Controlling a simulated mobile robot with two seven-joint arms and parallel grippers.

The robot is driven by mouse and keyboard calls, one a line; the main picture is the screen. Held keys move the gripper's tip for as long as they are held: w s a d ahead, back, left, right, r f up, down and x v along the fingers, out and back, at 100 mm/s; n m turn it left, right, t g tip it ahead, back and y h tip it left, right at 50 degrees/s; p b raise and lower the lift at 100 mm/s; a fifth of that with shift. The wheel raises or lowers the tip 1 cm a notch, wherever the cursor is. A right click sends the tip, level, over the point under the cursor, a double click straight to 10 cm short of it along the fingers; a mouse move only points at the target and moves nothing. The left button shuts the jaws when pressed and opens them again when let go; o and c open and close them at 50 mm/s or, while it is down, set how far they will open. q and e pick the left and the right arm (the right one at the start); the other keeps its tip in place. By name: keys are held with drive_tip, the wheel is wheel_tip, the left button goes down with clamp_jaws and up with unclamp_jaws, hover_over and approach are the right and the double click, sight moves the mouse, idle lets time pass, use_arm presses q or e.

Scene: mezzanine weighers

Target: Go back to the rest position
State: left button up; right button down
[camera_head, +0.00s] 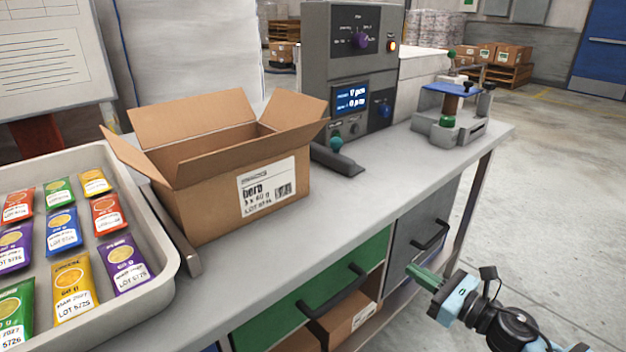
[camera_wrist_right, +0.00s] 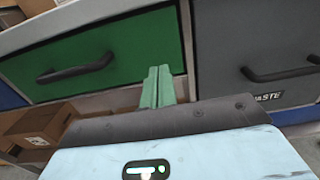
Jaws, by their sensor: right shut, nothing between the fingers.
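My right gripper (camera_head: 424,276) is at the lower right of the head view, in front of the bench and level with its drawers. Its green fingers are shut with nothing between them. In the right wrist view the closed fingers (camera_wrist_right: 157,87) point at the gap between the green drawer (camera_wrist_right: 95,60) and the grey drawer (camera_wrist_right: 265,45), apart from both handles. Both drawers look shut. My left gripper is not in view.
An open carton (camera_head: 215,205) stands on the bench (camera_head: 345,205), beside a grey tray (camera_head: 165,245) of coloured packets. A control unit (camera_head: 350,75) and a small press-like device (camera_head: 450,115) stand behind. Cartons (camera_head: 345,318) sit on the shelf below. Floor right is clear.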

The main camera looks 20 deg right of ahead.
drive_tip(key=s+a+f+m+g+h+p, duration=0.2)
drive_tip(key=s+a+f+m+p, duration=0.3)
drive_tip(key=s+m, duration=0.55)
drive_tip(key=s+a+f+m+g+h+p, duration=0.1)
drive_tip(key=s+a+f+m+h+p, duration=0.15)
drive_tip(key=s+m+p, duration=0.75)
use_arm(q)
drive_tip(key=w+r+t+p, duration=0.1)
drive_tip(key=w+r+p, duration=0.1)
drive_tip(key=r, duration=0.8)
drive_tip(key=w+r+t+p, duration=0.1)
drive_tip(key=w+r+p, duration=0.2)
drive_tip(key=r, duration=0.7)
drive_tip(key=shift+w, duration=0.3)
use_arm(e)
drive_tip(key=s+a+r+m+g, duration=0.1)
drive_tip(key=s+a+m+g, duration=0.1)
drive_tip(key=s+a+m, duration=0.3)
drive_tip(key=s+a+r+m+g, duration=0.2)
drive_tip(key=s+a+m, duration=0.2)
drive_tip(key=s+m, duration=0.7)
drive_tip(key=shift+s+a+m+g, duration=0.35)
drive_tip(key=shift+s+m+g, duration=0.05)
drive_tip(key=shift+m, duration=0.55)
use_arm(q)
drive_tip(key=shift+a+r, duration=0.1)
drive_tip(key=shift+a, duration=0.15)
use_arm(e)
drive_tip(key=shift+r, duration=0.1)
